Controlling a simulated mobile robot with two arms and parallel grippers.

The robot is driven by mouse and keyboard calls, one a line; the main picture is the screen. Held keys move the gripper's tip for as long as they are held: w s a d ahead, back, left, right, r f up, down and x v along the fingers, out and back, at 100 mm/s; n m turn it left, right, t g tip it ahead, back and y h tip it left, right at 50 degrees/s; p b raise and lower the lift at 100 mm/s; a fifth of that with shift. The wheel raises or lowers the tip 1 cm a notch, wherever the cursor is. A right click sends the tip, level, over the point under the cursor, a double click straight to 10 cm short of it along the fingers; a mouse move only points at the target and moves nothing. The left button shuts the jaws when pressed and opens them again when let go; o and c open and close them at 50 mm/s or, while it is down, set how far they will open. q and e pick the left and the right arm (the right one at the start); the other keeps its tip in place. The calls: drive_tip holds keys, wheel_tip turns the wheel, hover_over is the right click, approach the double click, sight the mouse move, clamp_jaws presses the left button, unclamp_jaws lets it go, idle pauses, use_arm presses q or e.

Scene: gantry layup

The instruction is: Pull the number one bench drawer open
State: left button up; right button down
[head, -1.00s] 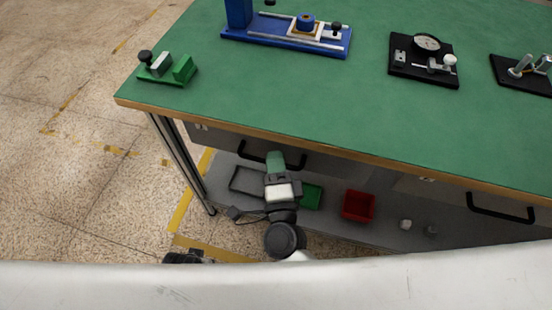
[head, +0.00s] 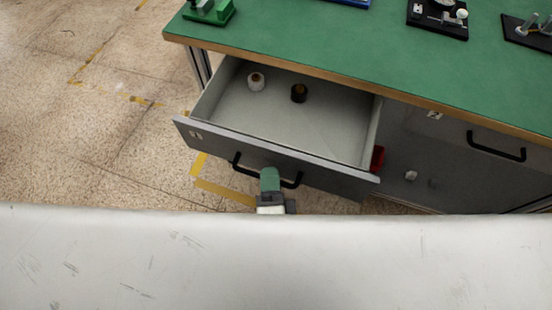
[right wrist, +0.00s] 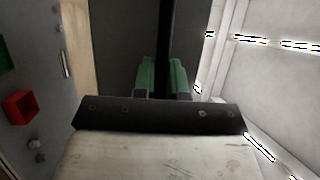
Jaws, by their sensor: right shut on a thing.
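The number one bench drawer (head: 270,152) is pulled well out from under the green-topped bench (head: 330,40). Its grey front carries a black bar handle (head: 240,166). My right gripper (head: 269,175) is at the middle of that handle. In the right wrist view its green fingers (right wrist: 163,75) are shut on the black handle bar (right wrist: 165,35), one finger on each side. Inside the drawer, toward the back, stand a white-and-brown item (head: 256,82) and a dark brown item (head: 299,93). My left gripper is not in view.
A second closed drawer with a black handle (head: 497,147) is at the right. A red bin (head: 377,158) sits on the shelf beside the open drawer. Fixtures stand on the bench top, including a green one (head: 209,10). Yellow tape marks the floor at left.

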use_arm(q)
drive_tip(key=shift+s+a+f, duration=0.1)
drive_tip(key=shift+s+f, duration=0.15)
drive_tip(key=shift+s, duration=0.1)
use_arm(e)
drive_tip(key=shift+s+a, duration=0.3)
drive_tip(key=shift+s, duration=0.55)
drive_tip(key=shift+s+a, duration=0.25)
drive_tip(key=shift+s, duration=0.55)
drive_tip(key=c, duration=1.2)
unclamp_jaws()
